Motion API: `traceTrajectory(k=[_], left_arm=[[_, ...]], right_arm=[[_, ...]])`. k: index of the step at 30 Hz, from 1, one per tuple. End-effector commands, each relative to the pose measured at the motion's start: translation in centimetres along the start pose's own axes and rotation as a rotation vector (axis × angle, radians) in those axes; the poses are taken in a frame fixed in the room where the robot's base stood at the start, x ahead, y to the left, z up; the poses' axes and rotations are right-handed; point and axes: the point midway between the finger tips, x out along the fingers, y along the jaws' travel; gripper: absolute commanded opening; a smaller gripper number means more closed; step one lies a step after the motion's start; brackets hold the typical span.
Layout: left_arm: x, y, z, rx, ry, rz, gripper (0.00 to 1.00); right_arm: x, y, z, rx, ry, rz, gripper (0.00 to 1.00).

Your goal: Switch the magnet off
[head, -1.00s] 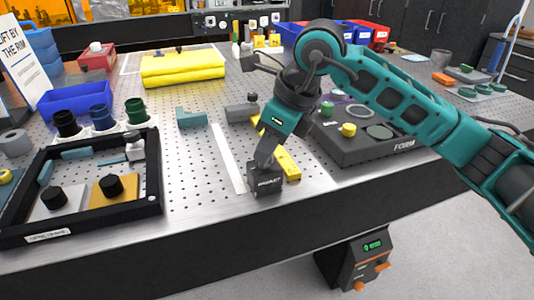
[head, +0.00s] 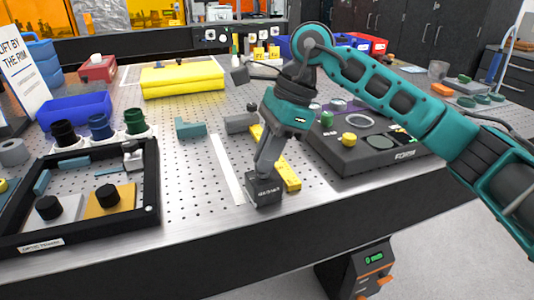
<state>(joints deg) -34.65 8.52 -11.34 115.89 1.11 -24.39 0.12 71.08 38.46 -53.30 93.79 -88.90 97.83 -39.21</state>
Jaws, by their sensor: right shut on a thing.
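The magnet, a small dark block (head: 264,191) with white lettering, stands on the perforated metal table near its front edge. My right gripper (head: 264,171) reaches down over it from above. Its fingers are closed at the top of the block, and they hide whatever knob or lever they grip there. I cannot read the switch position. My left gripper is out of view.
A yellow bar (head: 288,176) lies just right of the magnet and a white strip (head: 227,168) just left. A black-framed tray (head: 150,190) stands at left, a dark FORM instrument (head: 372,161) at right. A grey-green angled block (head: 190,130) lies behind.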

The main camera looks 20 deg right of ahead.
Motion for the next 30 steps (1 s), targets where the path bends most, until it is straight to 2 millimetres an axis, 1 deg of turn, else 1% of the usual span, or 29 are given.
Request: traceTrajectory(k=[6, 19, 20, 21, 27, 30], left_arm=[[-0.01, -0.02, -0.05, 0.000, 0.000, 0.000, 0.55], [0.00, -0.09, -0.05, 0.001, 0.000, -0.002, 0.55], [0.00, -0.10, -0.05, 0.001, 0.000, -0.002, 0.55], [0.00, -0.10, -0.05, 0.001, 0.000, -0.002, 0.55], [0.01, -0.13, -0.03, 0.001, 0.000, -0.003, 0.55], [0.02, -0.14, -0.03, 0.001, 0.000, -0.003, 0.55]], right_arm=[[-0.21, -0.06, 0.13, -0.030, -0.003, 0.007, 0.00], [-0.23, -0.07, 0.12, -0.032, -0.003, 0.008, 0.00], [-0.23, -0.07, 0.12, -0.032, -0.003, 0.008, 0.13], [-0.22, -0.06, 0.12, -0.032, -0.002, 0.008, 0.17], [-0.11, -0.04, 0.06, -0.031, -0.001, 0.010, 0.36], [-0.08, -0.03, 0.04, -0.030, 0.000, 0.010, 0.36]])
